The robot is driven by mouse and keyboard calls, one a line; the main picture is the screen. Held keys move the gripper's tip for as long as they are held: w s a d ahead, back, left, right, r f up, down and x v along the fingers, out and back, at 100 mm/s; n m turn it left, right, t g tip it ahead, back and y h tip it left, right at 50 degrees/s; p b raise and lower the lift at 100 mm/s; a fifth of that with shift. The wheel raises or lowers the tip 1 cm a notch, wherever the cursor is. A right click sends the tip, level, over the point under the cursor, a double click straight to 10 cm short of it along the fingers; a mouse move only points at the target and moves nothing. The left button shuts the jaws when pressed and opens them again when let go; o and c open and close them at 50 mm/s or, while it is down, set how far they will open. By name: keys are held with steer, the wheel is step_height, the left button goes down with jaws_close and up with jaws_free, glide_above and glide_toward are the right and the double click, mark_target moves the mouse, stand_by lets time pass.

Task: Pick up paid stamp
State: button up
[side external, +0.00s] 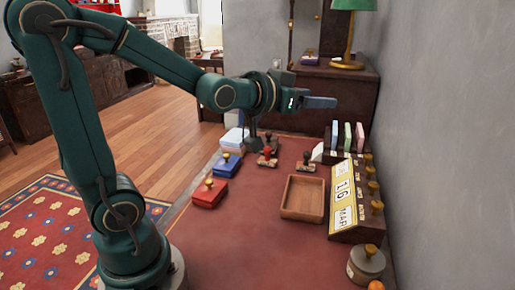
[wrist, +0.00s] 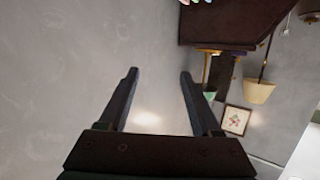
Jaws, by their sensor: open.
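My gripper (side external: 320,102) is raised above the far part of the red desktop, pointing right toward the grey wall. In the wrist view my gripper (wrist: 159,73) shows two dark fingers spread apart with nothing between them. I cannot read which stamp is the paid stamp. A blue box (side external: 226,167) and a red box (side external: 208,196), each with a brass knob on top, sit to the left.
An empty wooden tray (side external: 303,198) lies mid-desk. Coloured upright cards (side external: 347,136) and a round pot (side external: 366,265) are nearby. A green lamp (side external: 350,30) stands behind. The front desktop is clear.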

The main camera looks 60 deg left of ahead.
steer(key=w+a+f+n+y, duration=0.1)
steer(key=w+a+f+y, duration=0.15)
steer(key=a, duration=0.25)
steer(key=n+y, duration=0.2)
steer(key=n, duration=0.1)
glide_above(266, 149)
steer(key=d, duration=0.6)
step_height(266, 149, down, 11)
steer(key=s+a+f+g, duration=0.1)
steer(key=f, duration=0.1)
steer(key=s+a+f+g, duration=0.1)
steer(key=f, duration=0.2)
steer(key=s+a+f+n, duration=0.1)
steer(key=f, duration=0.2)
steer(key=shift+a+g+y, duration=0.25)
steer(key=shift+a+g, duration=0.05)
steer(key=shift+g, duration=0.1)
steer(key=shift+a, duration=0.2)
steer(key=shift+x, duration=2.35)
jaws_close()
